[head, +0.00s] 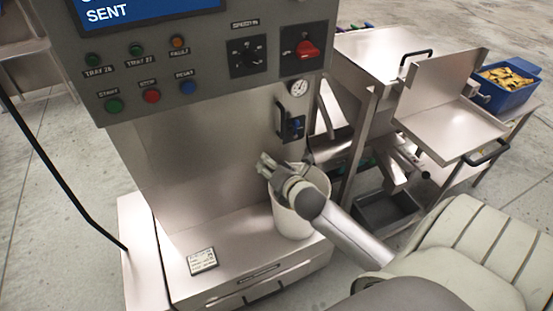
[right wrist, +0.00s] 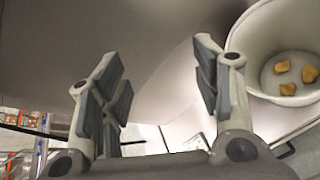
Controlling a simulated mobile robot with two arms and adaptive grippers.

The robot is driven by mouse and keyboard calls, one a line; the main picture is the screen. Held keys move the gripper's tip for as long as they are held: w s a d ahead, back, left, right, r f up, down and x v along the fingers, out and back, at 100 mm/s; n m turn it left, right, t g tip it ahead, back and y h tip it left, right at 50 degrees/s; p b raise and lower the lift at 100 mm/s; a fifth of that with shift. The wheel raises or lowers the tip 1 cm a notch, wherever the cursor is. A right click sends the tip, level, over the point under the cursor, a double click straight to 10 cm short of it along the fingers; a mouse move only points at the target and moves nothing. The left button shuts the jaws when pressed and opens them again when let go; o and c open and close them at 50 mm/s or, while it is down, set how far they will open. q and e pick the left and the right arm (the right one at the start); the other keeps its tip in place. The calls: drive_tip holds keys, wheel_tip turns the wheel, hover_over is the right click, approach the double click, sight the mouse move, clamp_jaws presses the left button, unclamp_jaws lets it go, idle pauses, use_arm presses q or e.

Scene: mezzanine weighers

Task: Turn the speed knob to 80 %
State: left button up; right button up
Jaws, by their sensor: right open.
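The black speed knob (head: 248,56) sits on a dark square plate on the grey control panel (head: 212,85), under a small label that seems to read SPEED %. Its pointer setting is too small to read. My right gripper (head: 265,164) is well below the knob, in front of the steel machine face and over the rim of a white bucket, apart from the panel. Its fingers are spread and empty in the right wrist view (right wrist: 158,82). My left gripper is not in view.
A red rotary switch (head: 305,50) is right of the knob. Lamps and push buttons (head: 151,96) fill the panel's left side. The white bucket (head: 291,218) holds three tan pieces (right wrist: 283,68).

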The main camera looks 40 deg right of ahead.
wheel_tip(320, 180, down, 8)
drive_tip(key=s+m+g+b, duration=0.1)
drive_tip(key=m, duration=0.1)
drive_tip(key=shift+s, duration=0.15)
idle(0.4)
drive_tip(key=s+a+f+m+g+y+b, duration=0.15)
drive_tip(key=s+f+m, duration=0.35)
drive_tip(key=f, duration=0.5)
drive_tip(key=s+a+f+m+g, duration=0.25)
drive_tip(key=s+f, duration=0.35)
drive_tip(key=f, duration=0.4)
drive_tip(key=s+a+f+m+g+y+b, duration=0.1)
drive_tip(key=s+a+f+m+g, duration=0.15)
drive_tip(key=s+f, duration=0.55)
drive_tip(key=s+a+f+m+g, duration=0.1)
drive_tip(key=s+a+f+m, duration=0.1)
drive_tip(key=s+f, duration=0.3)
drive_tip(key=s+a+f+m+g, duration=0.2)
drive_tip(key=s+f+m, duration=0.3)
drive_tip(key=s, duration=0.6)
drive_tip(key=s+a+f+m+g+b, duration=0.1)
drive_tip(key=s+a+f+m, duration=0.2)
drive_tip(key=s+f, duration=0.2)
drive_tip(key=s+y, duration=0.1)
drive_tip(key=s, duration=0.2)
drive_tip(key=shift+s+a+f+m, duration=0.15)
drive_tip(key=shift+f+m, duration=0.25)
drive_tip(key=shift+g, duration=0.25)
